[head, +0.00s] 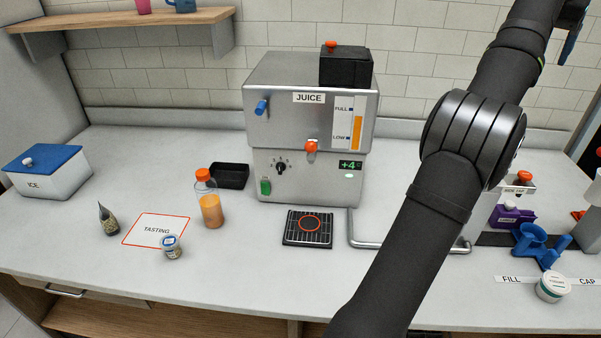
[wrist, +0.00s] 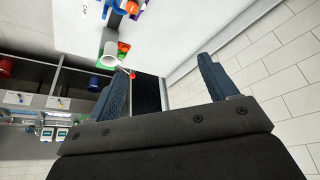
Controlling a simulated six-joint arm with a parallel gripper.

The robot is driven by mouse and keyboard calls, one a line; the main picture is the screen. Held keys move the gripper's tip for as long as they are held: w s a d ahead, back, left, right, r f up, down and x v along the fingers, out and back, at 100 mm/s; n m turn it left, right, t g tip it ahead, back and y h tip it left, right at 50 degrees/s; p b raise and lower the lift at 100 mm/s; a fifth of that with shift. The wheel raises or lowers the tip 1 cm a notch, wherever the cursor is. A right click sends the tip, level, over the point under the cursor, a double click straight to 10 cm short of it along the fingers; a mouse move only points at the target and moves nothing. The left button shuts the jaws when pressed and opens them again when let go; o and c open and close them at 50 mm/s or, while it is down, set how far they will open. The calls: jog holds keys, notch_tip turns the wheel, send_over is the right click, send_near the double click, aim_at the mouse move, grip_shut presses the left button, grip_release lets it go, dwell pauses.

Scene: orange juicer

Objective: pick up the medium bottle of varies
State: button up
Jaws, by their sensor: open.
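A clear bottle (head: 210,208) with an orange cap stands upright on the counter, left of the juice machine. It is partly filled with orange liquid. I cannot read a label on it, and no other bottle of like shape shows clearly. My gripper (wrist: 160,85) is open, with nothing between its two blue fingers in the wrist view. In the head view only a blue part of it shows at the top right edge, far from the bottle. The bottle does not show in the wrist view.
The juice machine (head: 270,100) stands at the back middle, with a drip grate (head: 290,232) before it. Near the bottle are a black tray (head: 232,175), a TASTING card (head: 150,238), a small jar (head: 171,248) and a dark pointed pouch (head: 107,220). An ICE box (head: 55,182) stands left.

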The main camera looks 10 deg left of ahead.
jog(key=w+a+r+n+t+y, duration=0.1)
jog(key=w+a+n, duration=0.3)
jog(key=a, duration=1.6)
jog(key=w+a+n+t+y, duration=0.1)
jog(key=w+a, duration=0.5)
jog(key=a, duration=1.4)
jog(key=s+a+f+n+y, duration=0.15)
jog(key=s+a, duration=0.45)
jog(key=a, duration=0.6)
jog(key=s+a+n+t, duration=0.1)
jog(key=s+a+n, duration=0.35)
jog(key=a, duration=0.75)
jog(key=s+a+y, duration=0.1)
jog(key=s+a, duration=0.6)
jog(key=a, duration=0.5)
send_near(202, 173)
jog(key=x, duration=0.6)
jog(key=shift+w+f, duration=0.1)
jog(key=shift+w, duration=0.05)
jog(key=shift+x, duration=3.25)
jog(key=shift+c, duration=0.5)
